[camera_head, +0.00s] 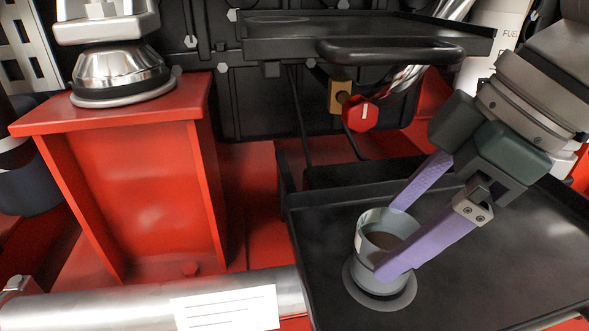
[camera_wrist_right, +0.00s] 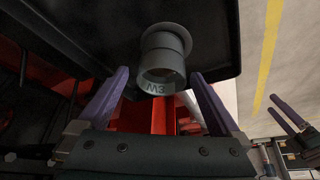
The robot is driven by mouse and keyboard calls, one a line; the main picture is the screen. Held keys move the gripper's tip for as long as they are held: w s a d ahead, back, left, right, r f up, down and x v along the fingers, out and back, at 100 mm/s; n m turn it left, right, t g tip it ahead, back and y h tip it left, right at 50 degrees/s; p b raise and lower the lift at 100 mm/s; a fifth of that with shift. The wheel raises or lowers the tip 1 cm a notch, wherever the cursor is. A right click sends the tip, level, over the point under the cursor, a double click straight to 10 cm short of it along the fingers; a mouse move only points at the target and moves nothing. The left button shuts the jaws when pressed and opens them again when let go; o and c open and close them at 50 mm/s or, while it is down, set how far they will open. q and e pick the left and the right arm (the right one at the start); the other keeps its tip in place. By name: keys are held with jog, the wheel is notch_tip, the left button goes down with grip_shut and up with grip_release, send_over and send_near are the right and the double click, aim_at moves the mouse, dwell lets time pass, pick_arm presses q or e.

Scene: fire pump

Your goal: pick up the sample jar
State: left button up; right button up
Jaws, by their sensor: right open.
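The sample jar (camera_head: 376,222) is a grey open-topped cylinder with brown contents. It stands upright in a round grey base on the black tray (camera_head: 470,270). My right gripper (camera_head: 388,242) is open, its purple fingers on either side of the jar near the rim. In the right wrist view the jar (camera_wrist_right: 162,58), with partly readable dark lettering, shows between the spread fingertips (camera_wrist_right: 160,74). I cannot tell if a finger touches it. My left gripper (camera_wrist_right: 271,104) shows small at the right of the wrist view, fingers apart and empty; it is outside the head view.
A black shelf with a handle (camera_head: 390,50) overhangs behind the tray. A red octagonal knob (camera_head: 359,114) hangs beneath it. A red pedestal (camera_head: 150,170) stands left, and a silver pipe with a white label (camera_head: 225,308) runs along the front. The tray is bare right of the jar.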

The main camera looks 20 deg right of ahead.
aim_at(372, 247)
jog(key=b+x, duration=0.2)
jog(key=x, duration=0.1)
jog(key=b+x, duration=0.2)
jog(key=shift+a+r, duration=0.15)
jog(key=shift+a, duration=0.1)
jog(key=shift+c, duration=0.2)
jog(key=shift+r, duration=0.1)
jog(key=c, duration=1.5)
